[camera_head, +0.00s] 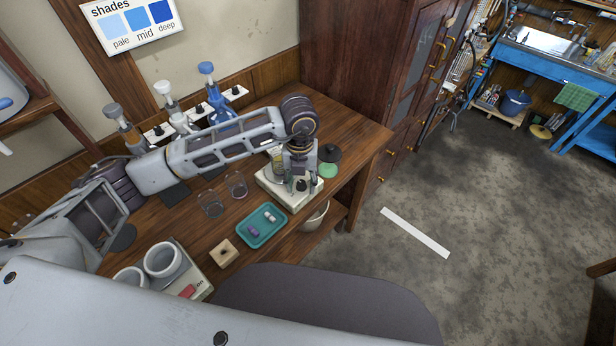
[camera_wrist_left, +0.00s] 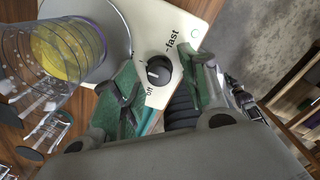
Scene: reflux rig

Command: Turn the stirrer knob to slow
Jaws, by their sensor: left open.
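The stirrer (camera_head: 290,200) is a cream box with a round plate on the table, below my left gripper. Its black knob (camera_wrist_left: 158,70) has a white pointer mark and shows in the left wrist view. The printed words "off" and "fast" are readable beside it; a label between them is hidden or too small to read. My left gripper (camera_wrist_left: 162,88) is open, its green-padded fingers on either side of the knob as seen from the wrist. I cannot tell whether they touch it. In the head view the left gripper (camera_head: 302,182) hangs over the stirrer's front. My right gripper is out of view.
A clear vessel with yellow contents (camera_wrist_left: 68,50) stands on the stirrer plate, close to the left finger. A teal tray (camera_head: 262,226) with small items, glass beakers (camera_head: 237,186) and a wooden block (camera_head: 223,253) are nearby.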

